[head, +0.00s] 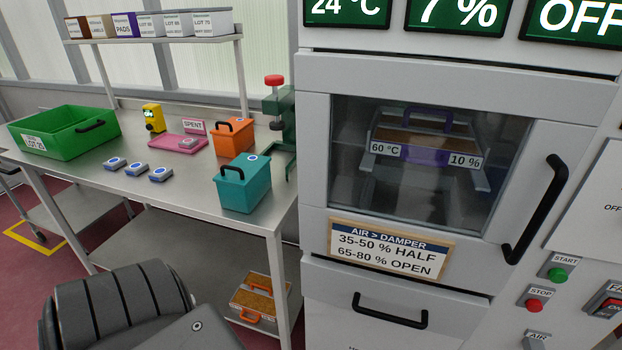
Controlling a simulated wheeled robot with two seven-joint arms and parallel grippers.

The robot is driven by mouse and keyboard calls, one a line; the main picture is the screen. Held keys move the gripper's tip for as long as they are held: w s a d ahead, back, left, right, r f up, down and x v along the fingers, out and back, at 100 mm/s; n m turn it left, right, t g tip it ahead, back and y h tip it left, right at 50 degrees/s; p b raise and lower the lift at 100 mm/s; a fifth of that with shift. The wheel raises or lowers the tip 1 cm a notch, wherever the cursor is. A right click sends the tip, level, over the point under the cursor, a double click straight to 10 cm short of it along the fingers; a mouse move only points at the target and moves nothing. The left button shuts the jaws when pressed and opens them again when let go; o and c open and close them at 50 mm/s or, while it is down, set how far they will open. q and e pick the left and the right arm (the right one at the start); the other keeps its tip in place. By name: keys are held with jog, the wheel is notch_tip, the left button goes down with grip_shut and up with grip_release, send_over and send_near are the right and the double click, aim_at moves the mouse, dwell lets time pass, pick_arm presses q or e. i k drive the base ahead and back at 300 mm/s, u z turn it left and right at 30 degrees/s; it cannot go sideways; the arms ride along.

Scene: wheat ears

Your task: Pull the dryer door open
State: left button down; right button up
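The dryer door (314,150) is a grey panel with a dark glass window, and it looks shut in its frame. Its black bar handle (535,212) is on the right side, tilted in the picture. Through the glass I see a tray with a purple handle (428,158) and labels reading 60 °C and 10 %. Neither of my grippers is in view, and nothing touches the handle. A dark ribbed part and grey link of my own body show at the bottom left.
A steel bench on the left holds a green crate (62,146), an orange box (233,138), a teal box (243,184) and a pink tray (178,146). A drawer handle (390,311) sits below the door. START (558,274) and STOP (534,305) buttons are right of it.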

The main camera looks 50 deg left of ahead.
aim_at(565, 111)
jog(key=u, duration=0.25)
jog(key=k, duration=1.35)
jog(key=z, duration=0.55)
jog(key=i, duration=0.9)
jog(key=z, duration=0.6)
